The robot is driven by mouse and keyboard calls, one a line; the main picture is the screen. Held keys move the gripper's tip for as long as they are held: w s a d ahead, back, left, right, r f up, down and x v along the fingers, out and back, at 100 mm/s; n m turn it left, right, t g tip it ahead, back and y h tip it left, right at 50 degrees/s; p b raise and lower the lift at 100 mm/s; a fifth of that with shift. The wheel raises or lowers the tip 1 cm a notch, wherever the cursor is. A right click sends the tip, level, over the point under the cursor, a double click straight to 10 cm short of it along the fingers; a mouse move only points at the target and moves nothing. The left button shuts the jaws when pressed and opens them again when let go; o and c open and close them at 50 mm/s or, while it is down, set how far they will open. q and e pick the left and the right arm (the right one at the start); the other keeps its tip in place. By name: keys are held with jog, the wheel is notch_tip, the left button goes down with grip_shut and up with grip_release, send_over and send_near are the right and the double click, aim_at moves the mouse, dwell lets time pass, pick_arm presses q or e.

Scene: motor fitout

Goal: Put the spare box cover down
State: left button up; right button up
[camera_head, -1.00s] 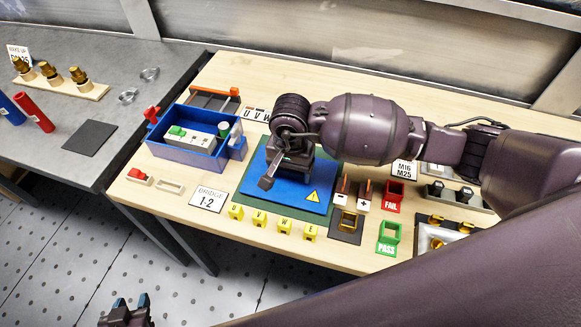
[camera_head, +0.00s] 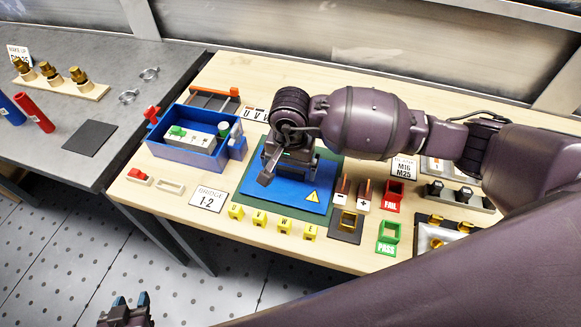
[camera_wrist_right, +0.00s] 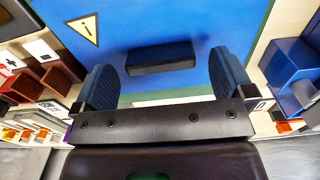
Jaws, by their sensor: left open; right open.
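The box cover (camera_head: 290,194) is a flat blue plate with a yellow warning triangle. It lies flat on a dark green mat (camera_head: 328,214) on the wooden table; it also shows in the right wrist view (camera_wrist_right: 160,25). My right gripper (camera_head: 267,177) is just above the cover, pointing down. In the right wrist view its two fingers (camera_wrist_right: 163,80) are apart, with the cover's dark bar handle (camera_wrist_right: 161,57) showing free between them. The arm hides part of the cover in the head view. My left gripper (camera_head: 125,310) is open and empty at the bottom left, away from the table.
A blue bin (camera_head: 190,152) with parts stands left of the mat. Several yellow lettered markers (camera_head: 260,220) line the mat's front. A red FAIL holder (camera_head: 394,195) and a green PASS holder (camera_head: 388,238) stand to the right. A grey bench (camera_head: 125,85) is at left.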

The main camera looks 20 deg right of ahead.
aim_at(291, 170)
notch_tip(291, 170, up, 11)
jog(key=shift+f, duration=0.15)
dwell(0.7)
